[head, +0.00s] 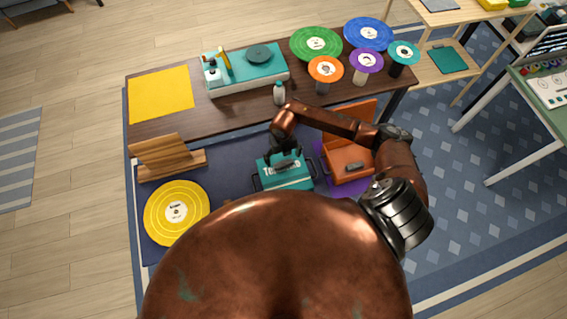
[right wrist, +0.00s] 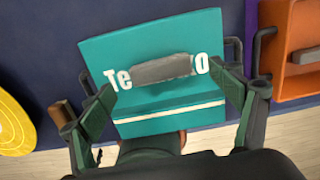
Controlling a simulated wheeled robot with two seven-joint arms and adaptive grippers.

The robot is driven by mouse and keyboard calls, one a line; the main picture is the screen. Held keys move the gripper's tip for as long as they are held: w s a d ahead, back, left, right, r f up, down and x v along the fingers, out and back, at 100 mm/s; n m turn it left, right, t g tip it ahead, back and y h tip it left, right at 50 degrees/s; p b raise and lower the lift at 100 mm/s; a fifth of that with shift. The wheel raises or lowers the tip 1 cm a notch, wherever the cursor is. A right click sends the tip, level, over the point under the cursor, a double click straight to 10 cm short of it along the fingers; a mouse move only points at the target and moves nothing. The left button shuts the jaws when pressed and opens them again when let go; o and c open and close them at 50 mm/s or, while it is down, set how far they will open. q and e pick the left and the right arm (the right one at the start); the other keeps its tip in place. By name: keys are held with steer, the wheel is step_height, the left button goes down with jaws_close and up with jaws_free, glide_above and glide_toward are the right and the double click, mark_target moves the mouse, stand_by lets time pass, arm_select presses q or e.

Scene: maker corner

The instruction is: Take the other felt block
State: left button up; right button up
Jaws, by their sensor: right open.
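A grey felt block (right wrist: 162,69) lies across the lettering on a teal case (right wrist: 165,112), which also shows in the head view (head: 290,184). My right gripper (right wrist: 164,84) is open, its two fingers spread over the case to the left and right of the block; nothing is between them in its grip. In the head view the right gripper (head: 287,154) is above the case and hides much of its top. Another dark grey block (head: 354,167) lies in an open orange case (head: 345,179) to the right. My left gripper is not in view.
A wooden rack (head: 170,158) and a yellow record (head: 160,208) are to the left. Behind, a dark table (head: 225,112) bears a teal turntable (head: 270,78), a small bottle (head: 279,94) and several coloured discs on stands. A handle stands at each side of the teal case.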

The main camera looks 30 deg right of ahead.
mark_target(284, 163)
steer(key=shift+s+f, duration=0.15)
steer(key=shift+f, duration=1.5)
steer(key=c, duration=0.9)
steer(key=shift+r, duration=0.1)
steer(key=shift+c, duration=0.2)
